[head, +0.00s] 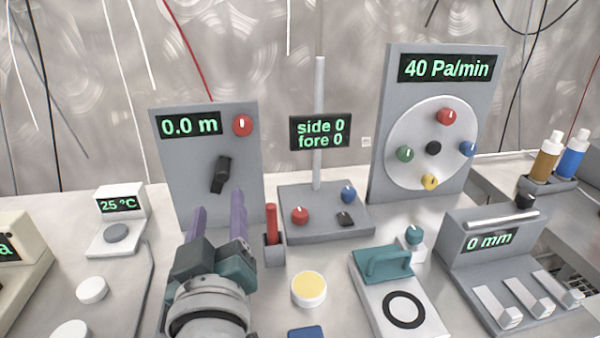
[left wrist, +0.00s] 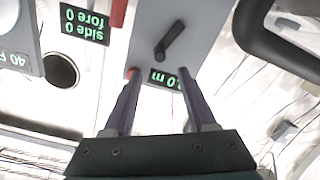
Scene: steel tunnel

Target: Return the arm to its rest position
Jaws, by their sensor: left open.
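My left gripper (head: 218,202) reaches in from the bottom of the head view. Its two purple fingers are apart with nothing between them. They point at the grey panel (head: 185,135) that reads 0.0 m and carries a black lever (head: 221,174) and a red knob (head: 242,125). In the left wrist view the open fingers (left wrist: 159,72) point towards the same panel, with the black lever (left wrist: 170,40) beyond the tips. I cannot tell the exact gap between fingertips and panel. My right gripper is not in view.
A red stick in a grey holder (head: 273,250) stands just right of my gripper. A yellow-topped disc (head: 309,289) lies nearby. The side/fore post base (head: 325,225) and a 40 Pa/min panel (head: 390,80) stand behind right. A 25 °C unit (head: 118,236) stands left.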

